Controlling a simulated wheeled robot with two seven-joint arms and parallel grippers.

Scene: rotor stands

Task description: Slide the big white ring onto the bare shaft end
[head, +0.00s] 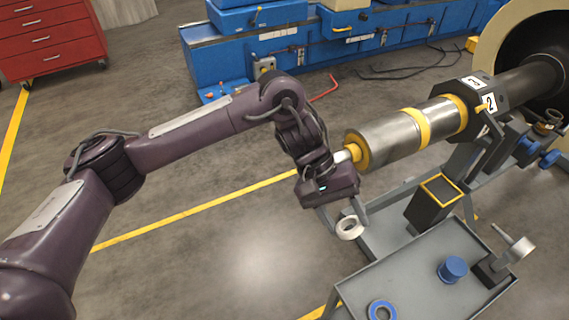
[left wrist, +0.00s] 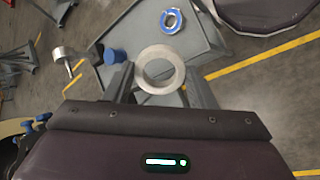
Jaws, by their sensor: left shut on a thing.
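The big white ring (head: 350,227) is between the fingers of my left gripper (head: 343,218), which is shut on it. In the left wrist view the ring (left wrist: 159,70) sits between the two fingertips of the gripper (left wrist: 160,80), its hole open to the camera. The silver shaft (head: 395,137) with yellow bands lies on a stand at the right. Its near end (head: 345,155) is a narrow stub beyond a yellow collar, partly hidden behind my left wrist. The ring is below this end and apart from it. My right gripper is not in view.
A grey tray table (head: 415,275) stands below and right of the gripper. It carries a blue ring (head: 382,310), a blue cylinder (head: 453,269) and a post with a pale disc (head: 521,249). A black box with a yellow rim (head: 433,203) is under the shaft. Open floor lies left.

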